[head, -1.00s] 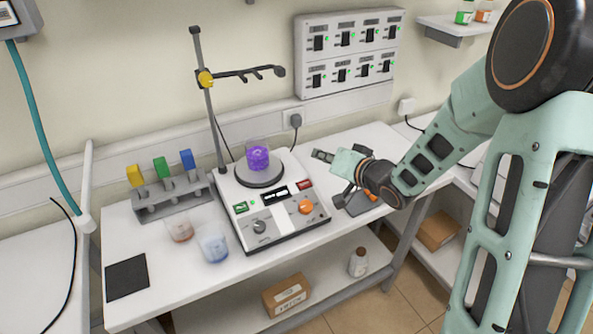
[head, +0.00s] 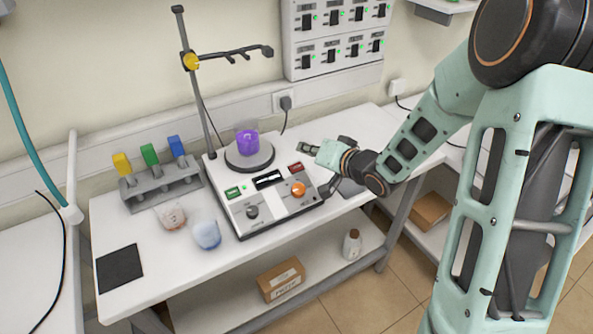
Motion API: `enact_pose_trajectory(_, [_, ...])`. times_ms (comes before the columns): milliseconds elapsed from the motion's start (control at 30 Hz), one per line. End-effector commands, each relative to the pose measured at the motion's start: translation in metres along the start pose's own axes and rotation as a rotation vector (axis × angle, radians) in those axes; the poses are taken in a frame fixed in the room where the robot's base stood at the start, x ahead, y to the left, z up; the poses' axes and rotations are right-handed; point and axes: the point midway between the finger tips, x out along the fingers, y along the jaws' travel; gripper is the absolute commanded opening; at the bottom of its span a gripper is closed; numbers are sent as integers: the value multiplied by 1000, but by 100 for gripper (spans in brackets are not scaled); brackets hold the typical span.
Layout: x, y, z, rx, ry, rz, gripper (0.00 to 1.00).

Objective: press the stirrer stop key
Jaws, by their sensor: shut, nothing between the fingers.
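The stirrer (head: 262,227) is a white hotplate unit on the bench, with a round grey plate on top. Its front panel has a red key (head: 296,167), a green key (head: 233,192), a dark display, an orange knob and a dark knob. The red key looks like the stop key; its lettering is too small to read. A glass of purple liquid (head: 247,141) stands on the plate. My gripper (head: 309,148) is shut and empty, its fingertips just above and right of the red key in the picture. I cannot tell the height gap; they look apart.
A clamp stand (head: 200,90) with a side arm rises behind the stirrer. A rack with coloured-top items (head: 160,190) and two beakers (head: 206,234) stand to the left. A dark mat (head: 119,268) lies at front left. The bench behind my gripper is clear.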

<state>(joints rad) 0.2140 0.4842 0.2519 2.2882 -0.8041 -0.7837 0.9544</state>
Motion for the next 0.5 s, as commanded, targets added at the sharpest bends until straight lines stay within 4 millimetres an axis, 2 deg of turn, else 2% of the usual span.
enact_pose_trajectory(33, [7, 7, 8, 0, -1, 0, 0])
enact_pose_trajectory(300, [33, 26, 27, 0, -1, 0, 0])
enact_pose_trajectory(500, [45, 34, 34, 1, 0, 0, 0])
